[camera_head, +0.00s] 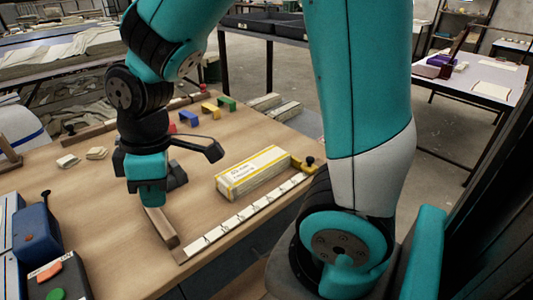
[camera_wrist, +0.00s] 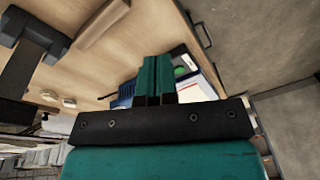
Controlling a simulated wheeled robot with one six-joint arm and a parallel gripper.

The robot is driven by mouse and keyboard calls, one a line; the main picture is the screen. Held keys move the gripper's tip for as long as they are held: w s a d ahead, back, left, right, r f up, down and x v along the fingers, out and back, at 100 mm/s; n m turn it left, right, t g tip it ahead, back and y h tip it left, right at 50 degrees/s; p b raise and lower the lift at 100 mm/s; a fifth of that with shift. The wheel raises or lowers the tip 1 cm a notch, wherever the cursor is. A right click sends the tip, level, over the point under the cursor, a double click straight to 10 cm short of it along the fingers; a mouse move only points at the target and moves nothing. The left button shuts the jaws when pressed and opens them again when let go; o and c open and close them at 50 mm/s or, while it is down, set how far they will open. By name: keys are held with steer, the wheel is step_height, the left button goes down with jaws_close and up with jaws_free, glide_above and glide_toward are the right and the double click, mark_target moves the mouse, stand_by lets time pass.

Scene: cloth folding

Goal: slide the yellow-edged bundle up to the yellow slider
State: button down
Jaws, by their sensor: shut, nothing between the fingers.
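The yellow-edged bundle (camera_head: 252,175) is a long pale block with a printed top and yellow edges. It lies flat on the table along the marked ruler strip (camera_head: 240,221) in the head view. The yellow slider (camera_head: 298,163), beside a black knob, is at the strip's far right end, very close to the bundle's right end; I cannot tell whether they touch. My gripper (camera_head: 150,204) points down left of the bundle, clearly apart from it, near a wooden bar. In the wrist view its teal fingers (camera_wrist: 157,60) are together and empty. The bundle is not identifiable there.
A wooden bar (camera_head: 162,228) stands at the strip's left end. Blue (camera_head: 188,118), yellow (camera_head: 210,111) and green (camera_head: 227,103) blocks lie behind. Small folded cloths (camera_head: 68,161) lie left. A blue box (camera_head: 38,238) and button box (camera_head: 62,278) occupy the front left. Table between gripper and bundle looks clear.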

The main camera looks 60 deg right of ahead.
mark_target(257, 162)
steer(key=w+d+f+n+h, duration=0.1)
steer(key=w+d+f, duration=0.1)
steer(key=d+f, duration=0.1)
steer(key=w+d+f+n+h, duration=0.1)
steer(key=w+d+f+n, duration=0.1)
steer(key=f, duration=0.4)
steer(key=w+d+f+n+h+b, duration=0.1)
steer(key=w+d+f+n, duration=0.1)
steer(key=w+d+f, duration=0.2)
steer(key=shift+d+f+g+h, duration=0.15)
steer(key=shift+d+g+h, duration=0.2)
steer(key=shift+d, duration=0.4)
steer(key=shift+n, duration=0.4)
steer(key=s+d+p, duration=0.1)
steer(key=d, duration=0.7)
steer(key=s+d+p, duration=0.1)
steer(key=d+p, duration=0.1)
steer(key=d, duration=0.6)
steer(key=s+d+p, duration=0.1)
steer(key=s+d, duration=0.1)
steer(key=d, duration=0.7)
steer(key=shift+f, duration=0.15)
steer(key=shift+a+f, duration=0.2)
steer(key=shift+f, duration=0.6)
steer(key=shift+s+f, duration=0.1)
steer(key=shift+a+f, duration=0.1)
steer(key=shift+a, duration=0.65)
steer(key=shift+w+a+r+p, duration=0.1)
steer(key=shift+w+r+p, duration=0.15)
steer(key=shift+r+p, duration=0.6)
